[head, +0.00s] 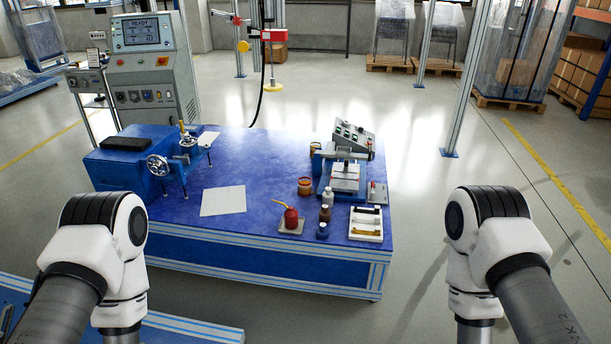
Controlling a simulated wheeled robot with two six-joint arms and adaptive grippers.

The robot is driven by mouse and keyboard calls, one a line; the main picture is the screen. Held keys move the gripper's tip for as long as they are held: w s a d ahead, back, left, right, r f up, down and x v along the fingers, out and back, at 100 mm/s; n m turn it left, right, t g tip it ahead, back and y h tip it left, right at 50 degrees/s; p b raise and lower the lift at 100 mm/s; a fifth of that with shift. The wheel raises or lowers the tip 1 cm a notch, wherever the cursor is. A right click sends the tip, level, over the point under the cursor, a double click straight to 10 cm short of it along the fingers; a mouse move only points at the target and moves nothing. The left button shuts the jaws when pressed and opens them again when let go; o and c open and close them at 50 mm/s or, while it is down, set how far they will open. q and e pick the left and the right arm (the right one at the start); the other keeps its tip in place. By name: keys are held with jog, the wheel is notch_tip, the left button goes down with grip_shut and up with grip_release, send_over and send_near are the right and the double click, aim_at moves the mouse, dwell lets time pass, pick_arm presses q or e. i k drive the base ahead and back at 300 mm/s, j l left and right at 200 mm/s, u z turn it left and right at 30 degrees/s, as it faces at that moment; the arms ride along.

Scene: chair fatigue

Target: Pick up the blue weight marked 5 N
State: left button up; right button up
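A small dark blue cylindrical object (322,230) stands near the front right of the blue table (262,206), just in front of a brown bottle (324,213). It could be a weight, but no marking can be read at this size, so I cannot tell whether it is the 5 N one. No other clear blue weight stands out. Only links of my two arms show at the lower left and lower right, in front of the table. Both of my grippers are out of view.
Around the blue object are a red oil can (291,218), a white tray (366,223) and a test device (345,178). A blue vise-like machine (128,160) stands at the left, beside a white sheet (223,201). A control cabinet (150,70) stands behind. The floor right of the table is clear.

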aim_at(322, 231)
jog(key=i+z, duration=0.1)
jog(key=i, duration=0.4)
jog(key=i+j+z, duration=0.1)
jog(key=i, duration=0.4)
jog(key=i+j+z, duration=0.1)
jog(key=i, duration=0.4)
jog(key=i+j+z, duration=0.1)
jog(key=i, duration=0.4)
